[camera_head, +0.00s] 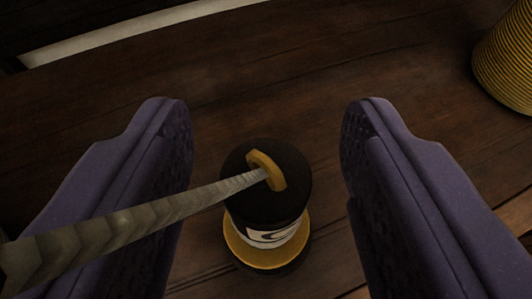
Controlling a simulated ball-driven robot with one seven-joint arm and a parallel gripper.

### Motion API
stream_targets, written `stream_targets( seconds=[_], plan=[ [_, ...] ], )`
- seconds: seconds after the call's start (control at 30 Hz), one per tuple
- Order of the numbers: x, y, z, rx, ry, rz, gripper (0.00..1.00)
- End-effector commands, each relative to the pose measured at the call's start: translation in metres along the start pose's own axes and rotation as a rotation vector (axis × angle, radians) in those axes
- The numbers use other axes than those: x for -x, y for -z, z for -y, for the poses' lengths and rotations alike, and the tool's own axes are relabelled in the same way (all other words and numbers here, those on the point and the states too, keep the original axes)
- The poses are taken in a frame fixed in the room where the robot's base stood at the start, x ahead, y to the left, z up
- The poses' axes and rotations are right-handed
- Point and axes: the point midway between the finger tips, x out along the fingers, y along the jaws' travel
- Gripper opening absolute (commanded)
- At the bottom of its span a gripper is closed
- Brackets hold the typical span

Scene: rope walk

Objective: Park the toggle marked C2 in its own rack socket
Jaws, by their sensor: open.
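A toggle (272,203) with a black top, a white label band and a yellow flange below stands upright on dark wooden planks. Part of a dark mark shows on its label, but I cannot read it in full. A yellow-brown eyelet (267,170) sits on its top, and a grey rope (140,219) runs from it to the lower left, passing in front of my left finger. My gripper (266,115) is open, with one purple finger on each side of the toggle and a visible gap to both. No rack socket is identifiable in view.
A yellow ribbed, coil-like object (506,62) stands at the upper right, cut by the picture edge. A pale strip (130,32) runs along the top left. The wooden surface (270,75) beyond the toggle is clear.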

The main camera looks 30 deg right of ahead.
Motion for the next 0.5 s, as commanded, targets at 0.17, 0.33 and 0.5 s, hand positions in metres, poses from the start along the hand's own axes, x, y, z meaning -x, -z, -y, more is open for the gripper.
stream_targets(
  seconds=[0.17, 0.33, 0.5],
  plan=[
    [0.009, 0.015, 0.001, -0.001, 0.002, 0.000, 0.54],
    [0.048, 0.011, 0.001, -0.001, 0.006, 0.001, 0.54],
    [0.089, 0.011, 0.001, -0.002, 0.005, 0.002, 0.54]
  ],
)
